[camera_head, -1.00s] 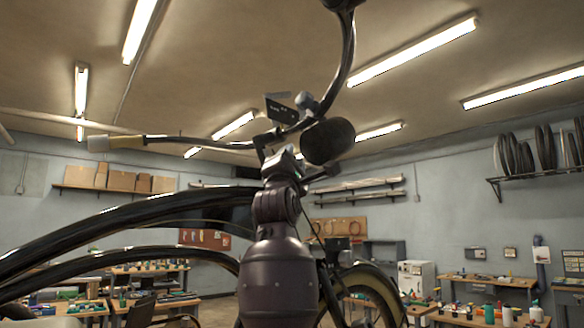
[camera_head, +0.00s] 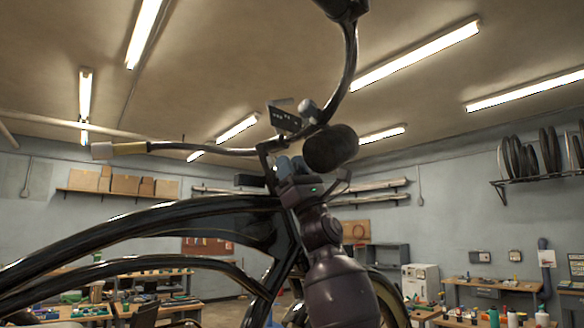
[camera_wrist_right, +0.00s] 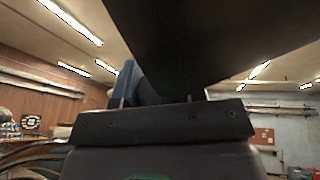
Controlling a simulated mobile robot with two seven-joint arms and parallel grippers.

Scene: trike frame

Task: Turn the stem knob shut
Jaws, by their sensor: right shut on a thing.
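The trike's black frame (camera_head: 235,222) rises from the left to the stem below the handlebar (camera_head: 349,75). My right gripper (camera_head: 289,160) is at the stem, just below the handlebar and left of the dark round lamp-like part (camera_head: 330,148). Its blue-grey fingers are closed together there. The stem knob is hidden, apparently between them. In the right wrist view, one blue finger (camera_wrist_right: 128,82) stands above the dark gripper body (camera_wrist_right: 160,126), and a large dark part hangs close overhead. My left gripper is out of view.
A small display box (camera_head: 284,119) sits on the handlebar above my right gripper. The handlebar's pale left grip (camera_head: 118,149) reaches out to the left. Workbenches (camera_head: 490,290) and wall shelves stand well behind the trike.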

